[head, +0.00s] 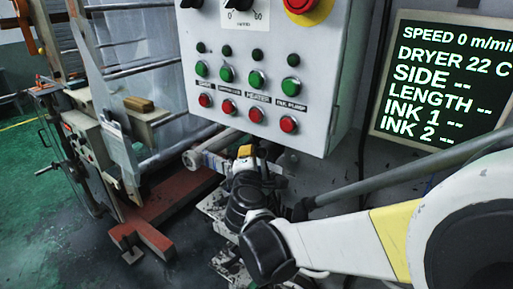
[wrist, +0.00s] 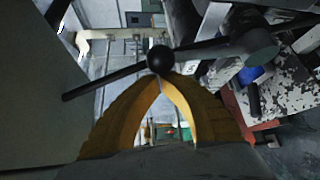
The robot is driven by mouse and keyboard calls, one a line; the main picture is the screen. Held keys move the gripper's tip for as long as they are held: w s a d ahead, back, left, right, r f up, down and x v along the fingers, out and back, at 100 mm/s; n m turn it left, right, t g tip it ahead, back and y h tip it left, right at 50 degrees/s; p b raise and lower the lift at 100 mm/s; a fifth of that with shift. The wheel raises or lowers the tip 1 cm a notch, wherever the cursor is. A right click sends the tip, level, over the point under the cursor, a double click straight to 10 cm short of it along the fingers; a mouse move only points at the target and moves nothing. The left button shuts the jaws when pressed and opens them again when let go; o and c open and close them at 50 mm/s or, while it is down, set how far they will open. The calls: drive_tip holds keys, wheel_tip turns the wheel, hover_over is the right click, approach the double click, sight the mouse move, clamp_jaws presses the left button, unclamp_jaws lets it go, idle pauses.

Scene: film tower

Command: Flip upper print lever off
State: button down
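In the wrist view a black ball knob (wrist: 160,60) sits right at the tips of my gripper (wrist: 161,80). A thin dark rod (wrist: 105,83) runs from the knob down to the left, and a thicker dark bar (wrist: 222,49) lies to its right; I take these for the print lever, but its pivot is unclear. My yellow fingers meet at their tips, with a gap lower down and nothing visible between them. Whether they touch the knob I cannot tell. In the head view my gripper (head: 246,151) is below the control box, and the knob cannot be made out.
The control box (head: 265,75) with green and red buttons hangs just above my gripper. A display (head: 445,80) is at the right. A pale roller end (head: 192,159) and a red base beam (head: 150,235) lie left of my gripper. Green floor is open at the far left.

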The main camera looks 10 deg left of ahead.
sight(259, 153)
drive_tip(key=d, duration=0.2)
drive_tip(key=s+d, duration=0.1)
drive_tip(key=shift+s+r, duration=0.1)
drive_tip(key=shift+r, duration=0.3)
drive_tip(key=shift+s+d+f, duration=0.1)
drive_tip(key=shift+s+d, duration=0.25)
drive_tip(key=shift+d, duration=0.45)
drive_tip(key=shift+s+d+f, duration=0.1)
drive_tip(key=shift+s+d, duration=0.2)
drive_tip(key=shift+d, duration=0.45)
drive_tip(key=shift+r, duration=0.1)
